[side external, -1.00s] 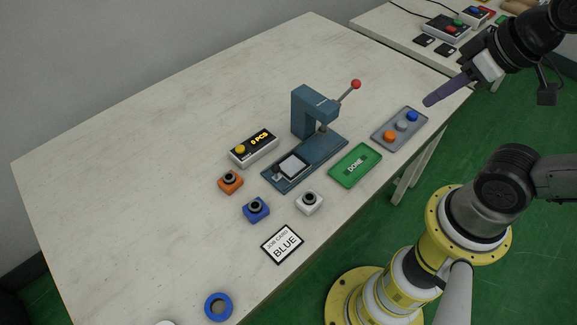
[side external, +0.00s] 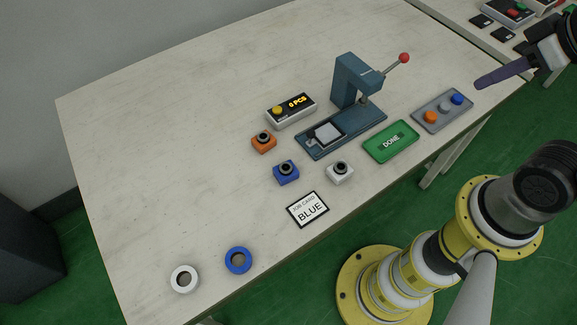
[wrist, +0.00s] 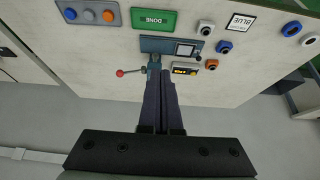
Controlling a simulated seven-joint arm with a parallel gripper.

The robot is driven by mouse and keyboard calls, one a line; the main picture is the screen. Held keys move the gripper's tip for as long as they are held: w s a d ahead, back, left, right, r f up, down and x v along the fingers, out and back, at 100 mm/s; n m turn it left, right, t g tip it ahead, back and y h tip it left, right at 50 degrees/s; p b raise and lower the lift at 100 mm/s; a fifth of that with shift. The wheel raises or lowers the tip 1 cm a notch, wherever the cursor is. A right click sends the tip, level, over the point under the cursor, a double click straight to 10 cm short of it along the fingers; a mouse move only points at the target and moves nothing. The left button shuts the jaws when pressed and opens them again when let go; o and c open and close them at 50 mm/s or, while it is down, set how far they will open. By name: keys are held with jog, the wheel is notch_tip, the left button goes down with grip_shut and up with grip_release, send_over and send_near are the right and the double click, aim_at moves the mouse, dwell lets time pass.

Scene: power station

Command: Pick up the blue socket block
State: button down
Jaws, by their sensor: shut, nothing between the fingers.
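The blue socket block (side external: 286,173) sits on the table between the orange socket block (side external: 264,142) and the white socket block (side external: 340,173). It has a dark round socket on top. In the wrist view the blue block (wrist: 224,47) lies at the upper right, beyond the fingertips. My gripper (side external: 478,85) is at the upper right of the side view, raised near the table's right end and well away from the block. In the wrist view its two dark fingers (wrist: 160,75) are together and empty. A job card (side external: 307,209) reading BLUE lies in front of the blocks.
A blue press (side external: 357,85) with a red-knobbed lever stands behind the blocks. Near it are a counter box (side external: 291,110) reading 0 PCS, a green DONE tray (side external: 391,142) and a grey tray (side external: 443,110) with coloured pieces. A blue ring (side external: 238,261) and a white ring (side external: 185,279) lie front left.

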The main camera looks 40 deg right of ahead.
dwell(0.4)
jog(key=shift+c, duration=0.8)
grip_release()
